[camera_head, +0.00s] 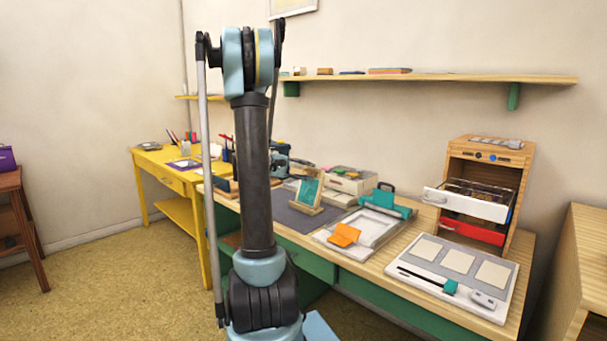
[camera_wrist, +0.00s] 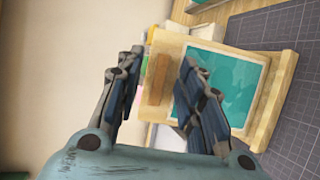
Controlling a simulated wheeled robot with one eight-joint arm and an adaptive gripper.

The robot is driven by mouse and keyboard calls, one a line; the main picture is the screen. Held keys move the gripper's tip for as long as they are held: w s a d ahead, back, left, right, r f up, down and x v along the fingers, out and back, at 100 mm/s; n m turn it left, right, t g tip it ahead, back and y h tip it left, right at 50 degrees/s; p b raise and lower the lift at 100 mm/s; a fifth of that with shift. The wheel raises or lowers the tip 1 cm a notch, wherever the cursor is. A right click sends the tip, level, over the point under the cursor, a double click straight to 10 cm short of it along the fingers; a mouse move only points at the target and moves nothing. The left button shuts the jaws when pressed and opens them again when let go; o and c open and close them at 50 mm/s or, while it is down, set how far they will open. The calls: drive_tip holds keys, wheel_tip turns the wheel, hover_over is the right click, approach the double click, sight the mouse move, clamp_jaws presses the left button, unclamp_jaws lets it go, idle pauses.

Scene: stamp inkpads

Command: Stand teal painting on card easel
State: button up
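The teal painting (camera_head: 307,190) stands tilted back on the small wooden card easel (camera_head: 302,209), on the dark mat of the workbench. In the wrist view the teal painting (camera_wrist: 228,78) has a pale border, and the easel's wooden ledge (camera_wrist: 268,112) runs along its right edge. My gripper (camera_wrist: 160,58) is open, its two fingers apart with nothing held between them. A wooden strip of the easel shows beyond the gap, and the right finger covers part of the painting. In the head view my arm hides much of the gripper.
The grey mat (camera_head: 288,219) has bare room around the easel. A pale box (camera_head: 352,181) stands behind. To the right are a tray with an orange card (camera_head: 344,235), a teal clamp-like tool (camera_head: 385,203), a white board (camera_head: 455,262) and a wooden drawer cabinet (camera_head: 492,155).

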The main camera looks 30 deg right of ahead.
drive_tip(key=shift+a, duration=0.1)
drive_tip(key=v, duration=1.1)
drive_tip(key=shift+a+r, duration=0.15)
drive_tip(key=shift+a, duration=0.2)
drive_tip(key=shift+w, duration=0.1)
drive_tip(key=s+a+f+t+y, duration=0.1)
drive_tip(key=s+a+f+y, duration=0.4)
drive_tip(key=s+a, duration=0.3)
drive_tip(key=s+a+f+t+y, duration=0.1)
drive_tip(key=s+a+f+y, duration=0.4)
drive_tip(key=s, duration=0.8)
drive_tip(key=s+a+f+t+y, duration=0.1)
drive_tip(key=s+a+f+y, duration=0.4)
drive_tip(key=s+a+f, duration=0.4)
drive_tip(key=shift+s+a+t, duration=0.4)
drive_tip(key=shift+s+a, duration=0.55)
drive_tip(key=shift+a, duration=0.1)
